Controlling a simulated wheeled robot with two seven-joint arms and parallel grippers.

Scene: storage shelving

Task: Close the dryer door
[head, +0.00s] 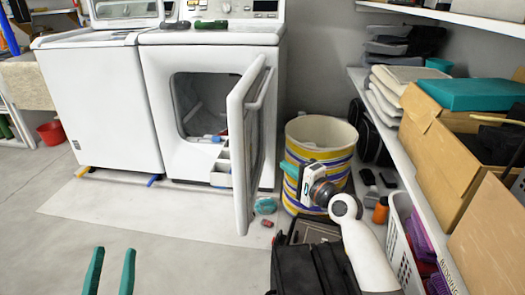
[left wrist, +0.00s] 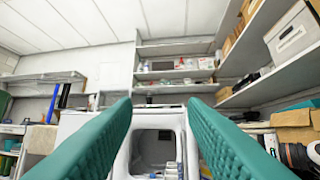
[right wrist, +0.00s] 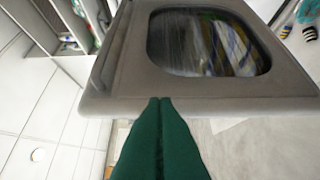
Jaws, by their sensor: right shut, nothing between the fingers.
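The white dryer (head: 210,75) stands against the back wall with its round-cornered opening (head: 195,100) exposed. Its door (head: 240,160) is open and juts out towards me, seen nearly edge-on. My right gripper (head: 284,166) is to the right of the door, shut and empty, its fingers pointing left towards it. In the right wrist view the shut fingertips (right wrist: 160,100) overlap the edge of the windowed door (right wrist: 120,85); I cannot tell whether they touch. My left gripper (head: 112,252) is open and empty over the floor at the lower left; the left wrist view shows the dryer opening between its fingers.
A yellow, white and blue striped basket (head: 320,133) stands right of the door, close behind my right gripper. Shelves with cardboard boxes (head: 450,150) line the right side. A white washer (head: 100,100) stands left of the dryer. Small items (head: 266,206) lie by the door's base. The front-left floor is clear.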

